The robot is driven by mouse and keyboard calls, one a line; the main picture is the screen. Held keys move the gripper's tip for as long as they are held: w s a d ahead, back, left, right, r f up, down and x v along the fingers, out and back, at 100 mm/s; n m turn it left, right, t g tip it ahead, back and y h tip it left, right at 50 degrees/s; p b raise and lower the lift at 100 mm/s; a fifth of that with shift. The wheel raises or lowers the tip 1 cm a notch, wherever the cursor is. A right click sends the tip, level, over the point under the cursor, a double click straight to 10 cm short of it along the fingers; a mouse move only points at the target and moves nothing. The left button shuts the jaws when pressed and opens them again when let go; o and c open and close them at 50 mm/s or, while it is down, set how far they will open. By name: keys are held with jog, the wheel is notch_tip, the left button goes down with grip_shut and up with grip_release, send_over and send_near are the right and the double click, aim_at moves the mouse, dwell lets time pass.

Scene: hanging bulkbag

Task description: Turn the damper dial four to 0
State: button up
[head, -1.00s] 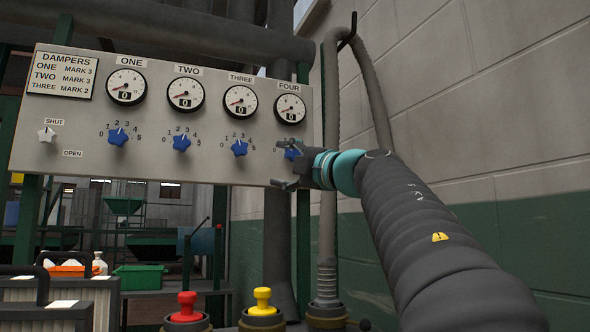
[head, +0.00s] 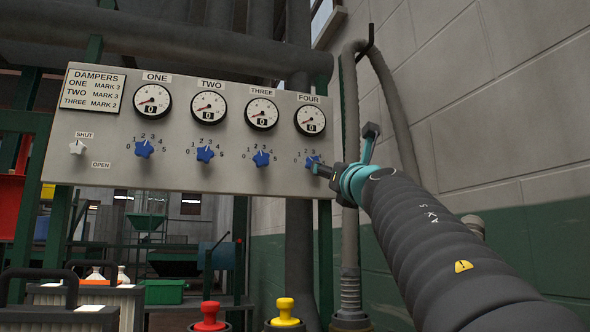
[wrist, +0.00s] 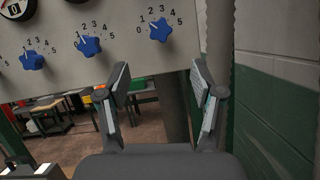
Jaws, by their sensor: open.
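Damper dial four (head: 313,162) is a blue star-shaped knob at the right end of the grey panel, under the gauge marked FOUR (head: 310,120), whose window reads 0. In the head view a finger partly covers the dial. In the wrist view dial four (wrist: 160,30) shows whole, on a 0 to 5 scale. Its pointer seems to lean up and left, but I cannot read the exact mark. My gripper (head: 345,150) is open and empty, in front of the panel's right end. In the wrist view my gripper (wrist: 160,88) has its fingers spread below the dial, apart from it.
Dials one (head: 144,148), two (head: 205,154) and three (head: 261,158) sit to the left. A white shut/open knob (head: 77,147) is at the far left. A grey hose (head: 350,190) hangs close right of the panel, before the wall (head: 480,130). Red (head: 209,314) and yellow (head: 285,311) buttons stand below.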

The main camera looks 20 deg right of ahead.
jog(key=a+p+x, duration=0.1)
jog(key=p+x, duration=0.5)
jog(key=x, duration=0.7)
jog(key=shift+w+d, duration=0.2)
jog(key=shift+d, duration=0.25)
jog(key=c, duration=1.1)
jog(key=shift+c, duration=0.2)
